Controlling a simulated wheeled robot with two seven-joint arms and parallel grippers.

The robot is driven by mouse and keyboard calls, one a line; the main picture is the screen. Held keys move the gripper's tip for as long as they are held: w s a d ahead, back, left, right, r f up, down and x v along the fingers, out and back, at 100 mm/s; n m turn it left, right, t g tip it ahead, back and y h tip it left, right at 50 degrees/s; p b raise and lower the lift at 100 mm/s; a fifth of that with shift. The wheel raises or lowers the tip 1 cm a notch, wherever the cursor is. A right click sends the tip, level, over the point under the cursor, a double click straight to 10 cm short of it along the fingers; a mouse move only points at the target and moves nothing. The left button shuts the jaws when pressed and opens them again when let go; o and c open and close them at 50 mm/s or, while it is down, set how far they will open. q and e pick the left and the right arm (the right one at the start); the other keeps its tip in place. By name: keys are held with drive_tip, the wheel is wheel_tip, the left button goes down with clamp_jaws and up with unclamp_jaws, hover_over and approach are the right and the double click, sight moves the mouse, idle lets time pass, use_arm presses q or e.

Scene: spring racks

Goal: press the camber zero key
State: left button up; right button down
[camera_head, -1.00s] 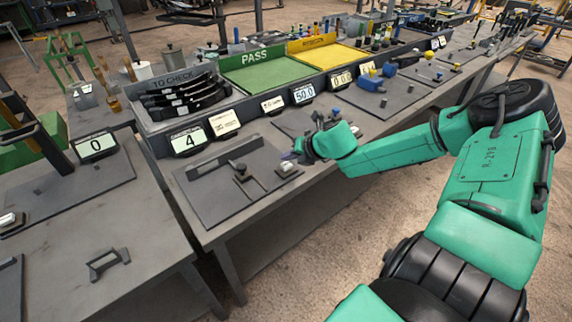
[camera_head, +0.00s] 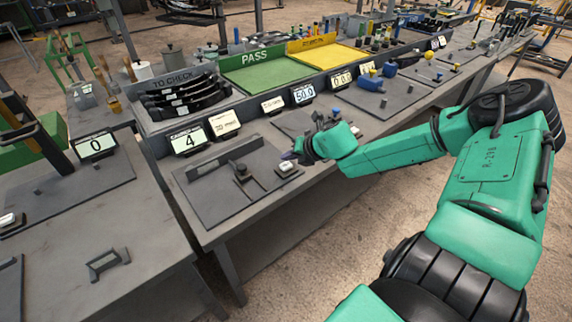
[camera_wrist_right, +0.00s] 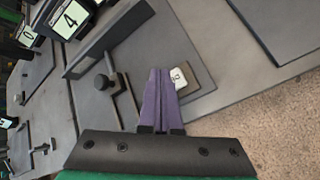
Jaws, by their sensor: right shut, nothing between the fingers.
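The camber fixture is a dark plate (camera_head: 215,197) on the bench, with a long bar and a small round-topped post. Its display (camera_head: 188,140) reads 4 and also shows in the wrist view (camera_wrist_right: 71,19). The zero key is a small pale block (camera_head: 286,168) at the plate's right side; in the wrist view (camera_wrist_right: 179,77) it bears a dark mark. My right gripper (camera_head: 291,156) is shut and empty, its purple fingers (camera_wrist_right: 158,73) just beside the key. I cannot tell whether they touch it. My left gripper is not in view.
Behind the plate stands a tray (camera_head: 150,118) marked TO CHECK with several dark curved parts. Green PASS (camera_head: 262,75) and yellow (camera_head: 330,55) trays are farther along. A left bench (camera_head: 60,245) holds another display (camera_head: 95,144) reading 0 and a loose bracket (camera_head: 106,262).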

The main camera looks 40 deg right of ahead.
sight(288, 167)
idle(0.5)
drive_tip(key=shift+f, duration=0.4)
drive_tip(key=shift+f+b, duration=0.55)
drive_tip(key=shift+b, duration=0.1)
idle(0.4)
drive_tip(key=shift+r, duration=0.1)
drive_tip(key=shift+r+p, duration=0.85)
drive_tip(key=shift+p, duration=0.1)
drive_tip(key=shift+r, duration=0.1)
wheel_tip(288, 167, up, 5)
drive_tip(key=p, duration=0.5)
